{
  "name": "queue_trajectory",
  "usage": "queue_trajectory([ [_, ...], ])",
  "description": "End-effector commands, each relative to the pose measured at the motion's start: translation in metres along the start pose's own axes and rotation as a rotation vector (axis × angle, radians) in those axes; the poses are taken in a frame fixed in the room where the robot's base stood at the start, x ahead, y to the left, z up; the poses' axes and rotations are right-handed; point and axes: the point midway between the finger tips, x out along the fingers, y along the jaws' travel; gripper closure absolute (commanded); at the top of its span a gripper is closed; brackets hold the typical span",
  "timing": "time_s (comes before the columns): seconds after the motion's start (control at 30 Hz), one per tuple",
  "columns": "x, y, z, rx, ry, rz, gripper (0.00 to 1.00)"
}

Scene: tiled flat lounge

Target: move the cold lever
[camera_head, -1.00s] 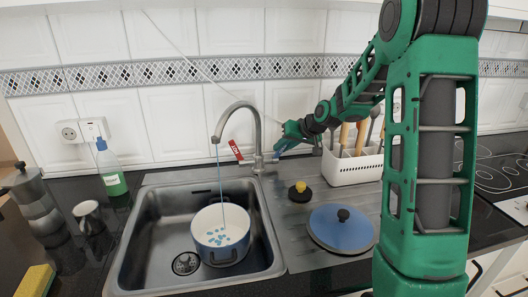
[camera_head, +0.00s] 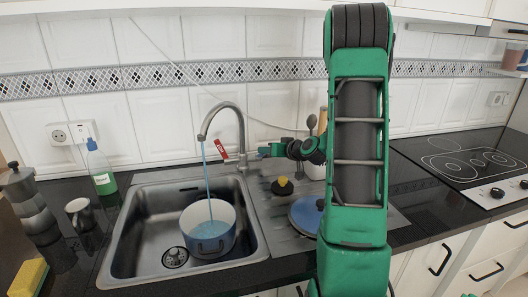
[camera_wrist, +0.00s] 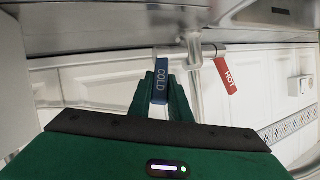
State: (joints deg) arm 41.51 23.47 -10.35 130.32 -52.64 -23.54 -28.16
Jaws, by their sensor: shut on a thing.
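The blue cold lever (camera_wrist: 161,86), marked COLD, sits between the two green fingers of my gripper (camera_wrist: 161,98) in the wrist view. My gripper is shut on it. In the head view my gripper (camera_head: 264,152) is just right of the tap's base, and the lever is hidden there. The grey tap (camera_head: 241,125) arches over the sink. Its red hot lever (camera_head: 221,148) hangs at the left of the tap, and the wrist view shows its HOT label (camera_wrist: 225,76). A blue stream of water (camera_head: 206,180) runs from the spout into a pot.
The blue-and-white pot (camera_head: 208,246) stands in the steel sink (camera_head: 134,250), with blue water inside. A blue lid (camera_head: 304,217) and a yellow-topped scrubber (camera_head: 282,187) lie on the drainboard, the lid partly behind my arm. A soap bottle (camera_head: 102,172) stands left. The tiled wall is close behind.

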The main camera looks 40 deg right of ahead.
Motion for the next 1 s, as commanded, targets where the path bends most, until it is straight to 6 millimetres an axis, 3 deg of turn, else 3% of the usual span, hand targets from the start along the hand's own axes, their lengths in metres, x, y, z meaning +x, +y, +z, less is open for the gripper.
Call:
queue_trajectory([
  [0.4, -0.003, 0.005, 0.003, 0.002, -0.001, 0.007, 1.00],
  [0.43, -0.003, 0.005, 0.003, 0.002, -0.001, 0.008, 0.76],
  [0.5, -0.003, 0.005, 0.003, 0.002, 0.000, 0.007, 0.64],
  [0.83, -0.005, 0.006, 0.001, 0.002, 0.003, 0.007, 0.64],
  [1.0, -0.025, 0.007, 0.000, 0.003, 0.005, 0.010, 0.64],
])
